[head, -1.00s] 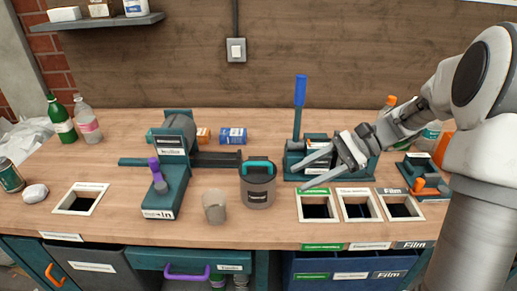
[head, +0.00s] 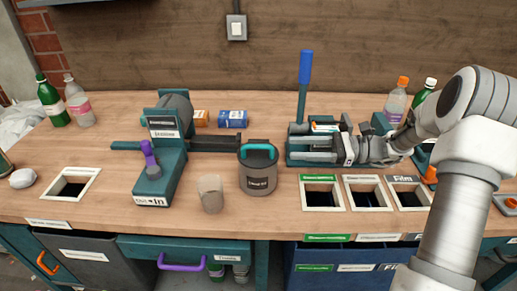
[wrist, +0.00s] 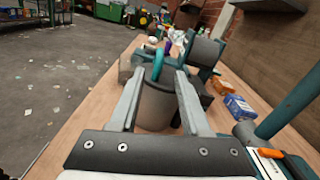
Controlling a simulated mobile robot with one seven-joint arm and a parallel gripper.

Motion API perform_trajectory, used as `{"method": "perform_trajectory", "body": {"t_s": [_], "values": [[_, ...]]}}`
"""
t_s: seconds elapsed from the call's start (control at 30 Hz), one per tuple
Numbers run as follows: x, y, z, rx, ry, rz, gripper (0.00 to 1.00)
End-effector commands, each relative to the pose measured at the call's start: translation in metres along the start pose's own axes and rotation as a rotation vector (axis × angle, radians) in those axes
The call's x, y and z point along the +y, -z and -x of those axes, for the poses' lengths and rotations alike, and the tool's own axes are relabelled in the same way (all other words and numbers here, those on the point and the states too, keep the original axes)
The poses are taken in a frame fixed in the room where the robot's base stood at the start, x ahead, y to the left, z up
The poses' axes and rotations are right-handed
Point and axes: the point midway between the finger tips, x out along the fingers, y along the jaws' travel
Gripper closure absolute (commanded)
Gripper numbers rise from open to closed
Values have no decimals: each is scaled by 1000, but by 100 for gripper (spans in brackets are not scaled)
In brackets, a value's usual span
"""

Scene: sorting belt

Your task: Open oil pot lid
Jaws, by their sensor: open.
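The oil pot (head: 257,178) is a dark grey cylinder with a label, standing upright on the bench near the middle in the head view. Its lid (head: 258,156) is on top and has a teal handle (head: 259,147). My gripper (head: 306,149) is open and empty, to the right of the pot, with its fingers pointing left toward it. In the wrist view the pot (wrist: 156,106) and its teal handle (wrist: 158,65) show beyond and between the two open fingers (wrist: 156,75). The fingers look apart from the pot in the head view.
A grey cup (head: 210,194) stands left of the pot, close to it. A teal press (head: 170,140) is behind left. A blue-handled lever (head: 304,85) stands behind my gripper. Labelled slots (head: 320,208) lie to the front right. Blue (head: 233,119) and orange boxes stand at the back.

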Motion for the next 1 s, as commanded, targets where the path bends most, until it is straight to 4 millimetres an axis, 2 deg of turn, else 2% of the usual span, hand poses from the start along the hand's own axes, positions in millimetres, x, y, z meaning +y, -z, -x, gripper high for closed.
{"method": "perform_trajectory", "body": {"t_s": [0.1,0.3,0.5,0.67,0.93,1.0], "values": [[1,1,-28,-1,-5,0,53],[1,1,-69,-1,-4,0,53],[0,1,-96,1,-1,0,53],[0,0,-105,1,-1,0,53],[0,0,-106,1,0,0,53],[0,0,-106,1,0,0,65]]}}
